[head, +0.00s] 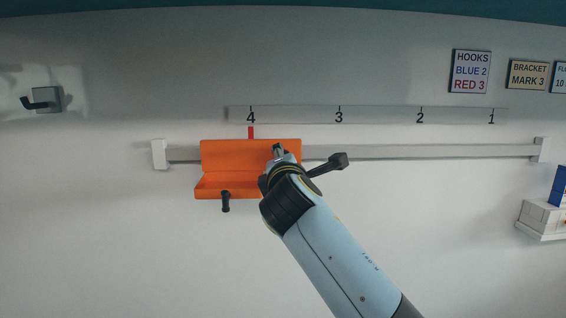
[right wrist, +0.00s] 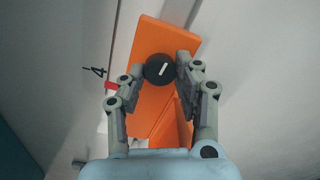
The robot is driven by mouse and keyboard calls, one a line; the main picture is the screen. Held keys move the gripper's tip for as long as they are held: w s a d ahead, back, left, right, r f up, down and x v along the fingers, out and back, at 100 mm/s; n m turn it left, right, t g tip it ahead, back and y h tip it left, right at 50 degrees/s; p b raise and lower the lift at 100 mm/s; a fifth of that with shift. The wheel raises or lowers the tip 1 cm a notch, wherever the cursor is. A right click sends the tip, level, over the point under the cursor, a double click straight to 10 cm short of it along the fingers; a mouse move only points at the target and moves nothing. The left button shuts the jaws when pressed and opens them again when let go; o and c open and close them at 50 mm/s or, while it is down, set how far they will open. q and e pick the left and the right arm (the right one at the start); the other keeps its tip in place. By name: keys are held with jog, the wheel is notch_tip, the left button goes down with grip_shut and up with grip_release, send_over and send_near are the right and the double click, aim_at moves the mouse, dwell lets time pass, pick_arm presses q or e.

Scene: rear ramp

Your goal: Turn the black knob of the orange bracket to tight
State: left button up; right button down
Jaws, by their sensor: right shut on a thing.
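The orange bracket (head: 225,153) sits on the grey wall rail, with its red pointer (head: 251,132) under the number 4. The bracket also shows in the right wrist view (right wrist: 150,38). Its round black knob (right wrist: 155,76) has a white line across its face, slanted in that view. My right gripper (right wrist: 160,69) is shut on the knob, one fingertip at each side. In the head view my right gripper (head: 279,153) is at the bracket's right part and hides the knob. My left gripper is not in view.
The rail (head: 430,151) runs right to an end stop (head: 538,149). A scale strip (head: 380,115) numbered 4 to 1 is above it. A black peg (head: 226,201) hangs below the bracket. A wall hook (head: 45,99) is at left, signs (head: 470,72) at upper right, a white shelf (head: 540,218) at right.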

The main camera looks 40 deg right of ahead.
jog(key=c, duration=1)
grip_release()
jog(key=shift+o, duration=0.3)
jog(key=v, duration=0.7)
jog(key=shift+s, duration=0.25)
jog(key=shift+a, duration=0.1)
